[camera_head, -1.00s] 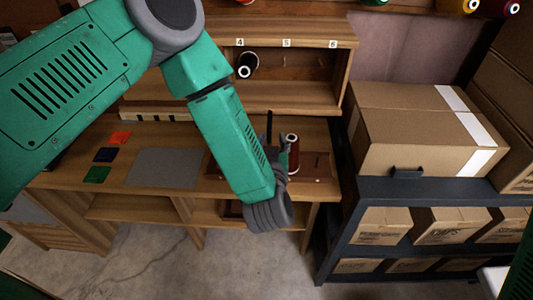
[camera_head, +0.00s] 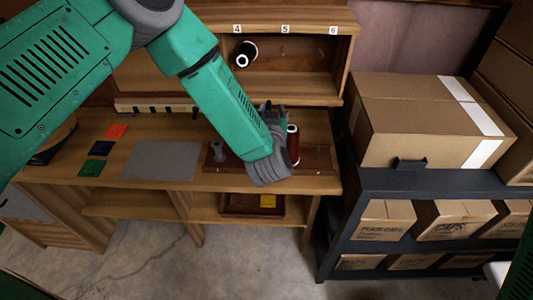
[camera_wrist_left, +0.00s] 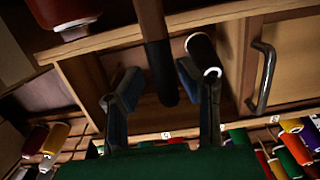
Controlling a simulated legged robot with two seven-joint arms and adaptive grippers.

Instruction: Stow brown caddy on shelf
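The brown caddy (camera_head: 318,160) stands on the wooden desk, a low tray with a red spool (camera_head: 293,146) at its right and a grey spool-like piece (camera_head: 217,152) at its left. My left gripper (camera_head: 272,112) is over its middle and hides part of it. In the left wrist view, the caddy's upright handle (camera_wrist_left: 160,65), brown with a dark end, stands between the fingers of my left gripper (camera_wrist_left: 157,78). The fingers are apart, with a gap visible on the left side; contact on the right side is unclear. My right gripper is out of view.
A shelf unit (camera_head: 345,45) with labels 4, 5 and 6 is behind the desk; a black spool (camera_head: 244,54) lies under 4. A brown tray (camera_head: 235,208) with a yellow label sits below the desktop. A dark rack (camera_head: 440,181) with cardboard boxes stands at right.

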